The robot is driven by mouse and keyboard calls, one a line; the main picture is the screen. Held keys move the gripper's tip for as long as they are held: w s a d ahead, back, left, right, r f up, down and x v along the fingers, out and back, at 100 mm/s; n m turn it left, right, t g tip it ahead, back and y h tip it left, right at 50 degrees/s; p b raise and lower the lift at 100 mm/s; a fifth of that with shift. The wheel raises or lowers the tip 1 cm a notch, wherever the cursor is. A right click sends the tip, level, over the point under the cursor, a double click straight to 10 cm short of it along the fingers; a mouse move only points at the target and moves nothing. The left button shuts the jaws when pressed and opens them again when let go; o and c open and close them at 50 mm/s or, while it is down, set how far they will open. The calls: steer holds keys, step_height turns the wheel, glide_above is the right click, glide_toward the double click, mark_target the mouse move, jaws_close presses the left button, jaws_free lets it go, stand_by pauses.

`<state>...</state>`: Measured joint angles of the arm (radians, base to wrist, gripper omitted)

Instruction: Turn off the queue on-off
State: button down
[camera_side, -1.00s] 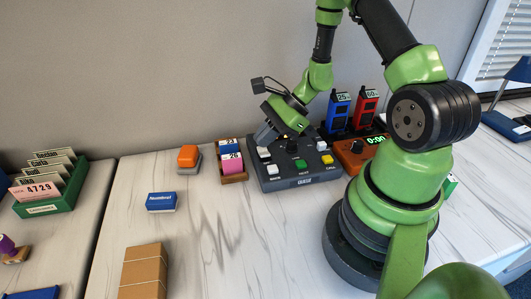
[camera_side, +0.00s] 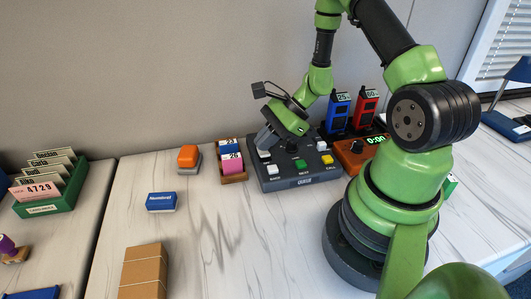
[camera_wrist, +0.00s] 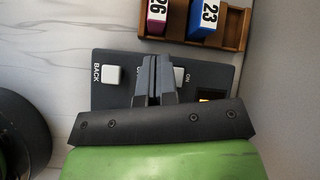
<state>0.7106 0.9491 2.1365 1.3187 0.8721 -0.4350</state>
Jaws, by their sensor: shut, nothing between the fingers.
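A dark control box (camera_side: 290,183) stands on the table in the side view, with white, green and yellow buttons on its sloped top. My gripper (camera_side: 264,143) is shut and empty at the box's back left. In the wrist view its fingertips (camera_wrist: 154,62) lie over the box between the BACK button and the ON label. They hide whatever is under them, and I cannot tell whether they touch it.
A wooden tray (camera_side: 234,178) with number blocks stands just left of the box. An orange-topped block (camera_side: 188,155) and a blue box (camera_side: 161,202) lie further left. Blue and red handsets (camera_side: 366,106) and an orange timer (camera_side: 352,158) stand to the right.

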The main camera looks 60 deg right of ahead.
steer(key=shift+s+a+f, duration=0.1)
steer(key=shift+f, duration=0.25)
stand_by(0.6)
steer(key=shift+r, duration=0.15)
steer(key=shift+w+d+r, duration=0.2)
steer(key=shift+r, duration=0.45)
steer(key=shift+w+d+r, duration=0.2)
steer(key=shift+r, duration=0.55)
steer(key=shift+w+d+r, duration=0.2)
steer(key=shift+r, duration=0.55)
steer(key=shift+w+d+r, duration=0.2)
steer(key=shift+r, duration=0.65)
